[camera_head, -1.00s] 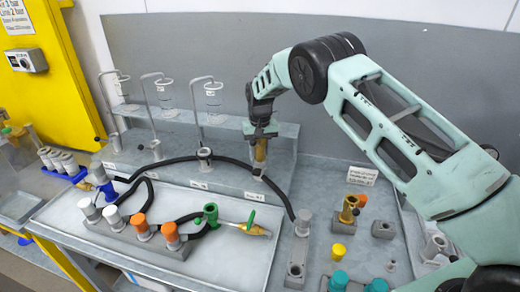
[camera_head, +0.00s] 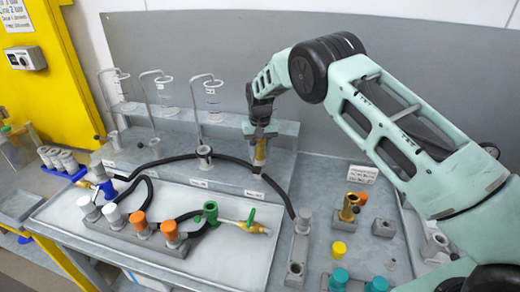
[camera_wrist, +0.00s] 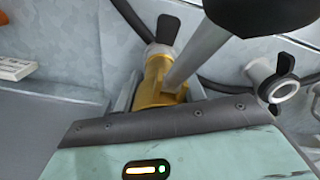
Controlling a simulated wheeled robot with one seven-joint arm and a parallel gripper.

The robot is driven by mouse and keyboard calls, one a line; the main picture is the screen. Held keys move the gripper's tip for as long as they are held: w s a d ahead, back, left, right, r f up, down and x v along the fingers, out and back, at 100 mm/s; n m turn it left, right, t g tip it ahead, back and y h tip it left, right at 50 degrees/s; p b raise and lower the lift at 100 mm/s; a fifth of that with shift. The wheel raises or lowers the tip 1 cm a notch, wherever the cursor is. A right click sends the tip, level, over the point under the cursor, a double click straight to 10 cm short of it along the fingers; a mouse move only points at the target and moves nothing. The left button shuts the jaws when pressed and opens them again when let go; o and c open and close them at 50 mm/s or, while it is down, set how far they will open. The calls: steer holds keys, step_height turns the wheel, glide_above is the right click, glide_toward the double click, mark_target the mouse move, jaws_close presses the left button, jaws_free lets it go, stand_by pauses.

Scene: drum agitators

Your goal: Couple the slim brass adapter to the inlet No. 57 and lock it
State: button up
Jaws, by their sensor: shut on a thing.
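My gripper (camera_head: 261,142) is shut on the slim brass adapter (camera_head: 260,154) above the grey raised shelf, at the shelf's right front. The adapter looks roughly upright in the head view. In the wrist view the brass adapter (camera_wrist: 150,84) shows behind a dark padded edge, with a dark grey piece at its far end. My fingertips are hidden there. The adapter's lower end is close to a small fitting (camera_head: 257,171) on the shelf; I cannot tell whether they touch. The inlet numbers are too small to read, so I cannot tell which is No. 57.
A black hose (camera_head: 228,157) arches over the shelf close to the adapter. Several glass vessels on bent pipes (camera_head: 213,97) stand left. A tray (camera_head: 240,257) holds capped fittings and a green-handled valve (camera_head: 211,211). Another brass fitting (camera_head: 349,207) stands right, near yellow and teal caps.

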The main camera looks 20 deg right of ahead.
steer(key=shift+f, duration=0.15)
steer(key=o, duration=1.2)
steer(key=shift+o, duration=0.2)
step_height(320, 180, up, 17)
steer(key=p, duration=0.8)
steer(key=shift+p, duration=0.35)
